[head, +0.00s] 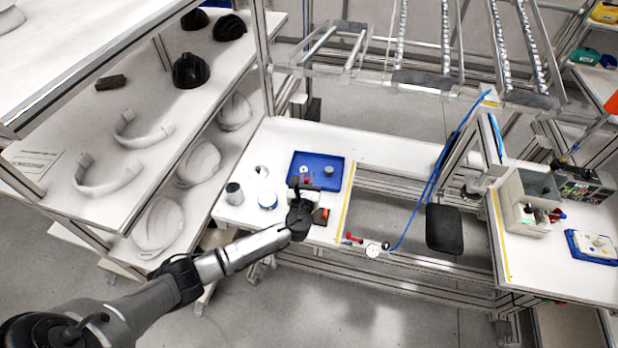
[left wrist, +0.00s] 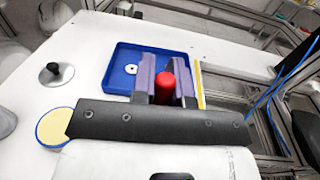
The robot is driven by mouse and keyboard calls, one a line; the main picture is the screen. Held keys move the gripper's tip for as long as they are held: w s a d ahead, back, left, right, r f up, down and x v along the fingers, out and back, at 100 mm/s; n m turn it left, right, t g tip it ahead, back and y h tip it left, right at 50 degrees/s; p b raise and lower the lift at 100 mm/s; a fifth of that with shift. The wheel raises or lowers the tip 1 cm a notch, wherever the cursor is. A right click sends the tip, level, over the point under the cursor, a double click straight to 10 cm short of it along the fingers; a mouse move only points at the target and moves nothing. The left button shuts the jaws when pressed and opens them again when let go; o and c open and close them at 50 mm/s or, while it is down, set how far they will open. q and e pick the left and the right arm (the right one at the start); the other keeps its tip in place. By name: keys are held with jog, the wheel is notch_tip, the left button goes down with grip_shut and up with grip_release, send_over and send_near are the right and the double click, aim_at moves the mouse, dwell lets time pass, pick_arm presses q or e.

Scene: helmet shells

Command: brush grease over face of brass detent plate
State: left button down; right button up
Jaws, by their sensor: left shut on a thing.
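My left gripper (head: 302,190) is over the near part of the blue tray (head: 342,180). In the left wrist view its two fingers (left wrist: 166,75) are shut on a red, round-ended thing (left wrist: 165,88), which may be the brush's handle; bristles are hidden. A small pale disc with a dark centre (left wrist: 130,69) lies in the tray, left of the fingers and apart from them. I cannot tell whether it is the brass detent plate. A round tin with a blue rim and cream-yellow top (head: 267,200) stands left of the gripper. My right gripper is out of view.
A dark-topped jar (head: 234,194) and a pale disc with a dark knob (head: 259,172) stand on the white bench left of the tray. A small grey cylinder (head: 329,170) is in the tray. An orange-and-black item (head: 321,216) lies near the front edge. Helmet shelves stand left.

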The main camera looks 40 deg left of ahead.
pick_arm(q)
jog(key=shift+s+p, duration=0.4)
jog(key=shift+s, duration=0.1)
jog(key=shift+s+d, duration=0.35)
jog(key=shift+d+p, duration=0.15)
jog(key=shift+p, duration=0.2)
jog(key=shift+s+d, duration=0.1)
jog(key=shift+d, duration=0.45)
jog(key=shift+w+d, duration=0.25)
jog(key=shift+w, duration=0.25)
jog(key=shift+w+d+f, duration=0.1)
jog(key=shift+w, duration=0.55)
